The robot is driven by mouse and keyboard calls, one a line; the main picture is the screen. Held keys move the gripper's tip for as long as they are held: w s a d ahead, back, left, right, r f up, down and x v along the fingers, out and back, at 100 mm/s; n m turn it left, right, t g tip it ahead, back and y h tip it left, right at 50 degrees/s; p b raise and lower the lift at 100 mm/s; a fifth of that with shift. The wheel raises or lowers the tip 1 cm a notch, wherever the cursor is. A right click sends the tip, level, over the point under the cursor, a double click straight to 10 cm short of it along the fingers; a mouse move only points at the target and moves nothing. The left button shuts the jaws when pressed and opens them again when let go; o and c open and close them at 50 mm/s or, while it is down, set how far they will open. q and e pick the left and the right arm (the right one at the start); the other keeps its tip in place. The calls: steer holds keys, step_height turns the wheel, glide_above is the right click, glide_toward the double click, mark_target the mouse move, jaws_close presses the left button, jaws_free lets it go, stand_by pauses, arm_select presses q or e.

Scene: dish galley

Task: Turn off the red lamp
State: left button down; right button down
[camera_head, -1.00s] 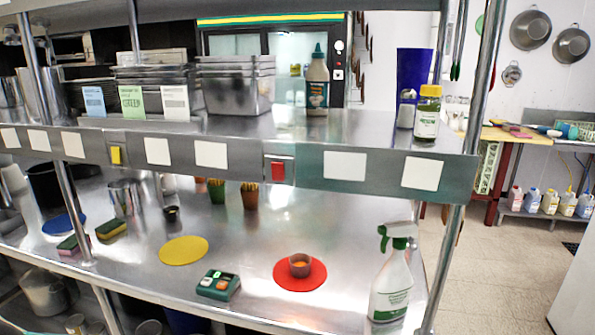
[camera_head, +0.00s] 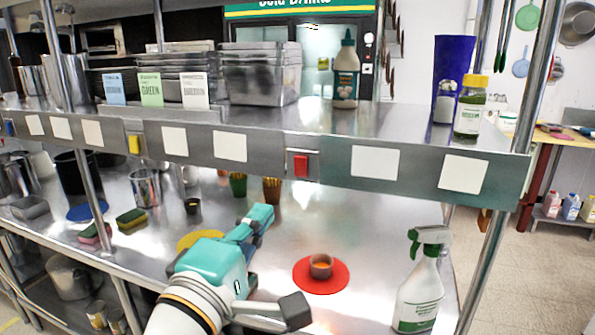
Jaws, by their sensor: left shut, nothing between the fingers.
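A red square lamp or switch (camera_head: 301,165) sits in a grey plate on the front edge of the upper steel shelf, right of centre. I cannot tell whether it is lit. My left gripper (camera_head: 262,217), teal and grey, reaches in from the bottom left. It is shut and empty, below and left of the red square and apart from it. The red square is not covered. My right gripper is not in view.
A yellow square (camera_head: 134,144) sits left on the same shelf edge (camera_head: 320,190), between white labels. Below are a red disc (camera_head: 335,284) with a small cup (camera_head: 321,265), a spray bottle (camera_head: 420,285) and a yellow disc (camera_head: 190,240) partly behind my arm.

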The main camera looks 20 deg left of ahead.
mark_target(301, 162)
arm_select(q)
steer(key=w, duration=0.4)
steer(key=w+r+p, duration=0.1)
steer(key=w, duration=0.9)
steer(key=shift+d+r, duration=0.2)
steer(key=shift+r, duration=0.1)
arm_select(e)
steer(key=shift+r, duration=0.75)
